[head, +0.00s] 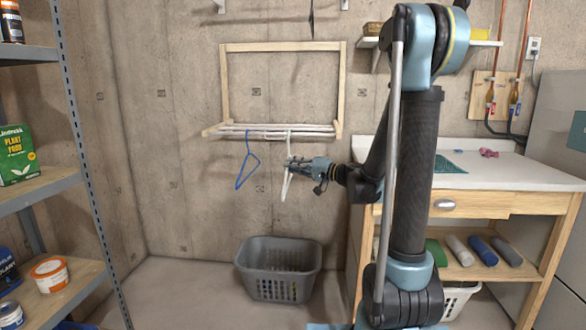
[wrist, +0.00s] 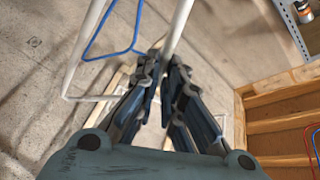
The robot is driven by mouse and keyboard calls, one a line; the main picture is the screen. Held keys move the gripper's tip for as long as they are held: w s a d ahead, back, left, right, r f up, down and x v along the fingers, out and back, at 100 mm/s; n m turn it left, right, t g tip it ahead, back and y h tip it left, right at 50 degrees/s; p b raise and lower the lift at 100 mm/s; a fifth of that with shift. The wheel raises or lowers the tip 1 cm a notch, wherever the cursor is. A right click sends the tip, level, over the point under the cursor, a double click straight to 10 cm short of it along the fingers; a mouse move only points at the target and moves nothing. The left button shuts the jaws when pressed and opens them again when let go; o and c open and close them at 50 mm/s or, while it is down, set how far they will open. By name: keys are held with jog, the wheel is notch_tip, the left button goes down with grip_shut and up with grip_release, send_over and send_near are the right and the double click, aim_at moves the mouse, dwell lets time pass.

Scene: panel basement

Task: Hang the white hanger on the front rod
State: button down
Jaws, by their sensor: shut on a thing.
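The white hanger (head: 286,184) is held almost edge-on to the head view, below the wall rack. My gripper (head: 290,163) is shut on it from the right. In the wrist view a white bar (wrist: 178,28) of the hanger runs between the fingertips (wrist: 166,62). The hanger's upper part reaches up to the rack's white rods, among them the front rod (head: 262,136). I cannot tell whether its hook rests over that rod or only passes in front of it. A blue hanger (head: 247,170) hangs from the rods to the left; it also shows in the wrist view (wrist: 118,50).
The rack's wooden frame (head: 342,90) is fixed to the concrete wall. A grey basket (head: 278,270) stands on the floor below. A white-topped workbench (head: 480,175) is on the right, and a metal shelf unit (head: 85,150) on the left. The air around the blue hanger is clear.

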jog(key=w+f, duration=0.3)
jog(key=w, duration=1.2)
jog(key=shift+w+d, duration=0.2)
jog(key=shift+w, duration=0.1)
dwell(1.4)
jog(key=shift+f, duration=0.1)
jog(key=c, duration=1.7)
grip_release()
jog(key=shift+o, duration=0.2)
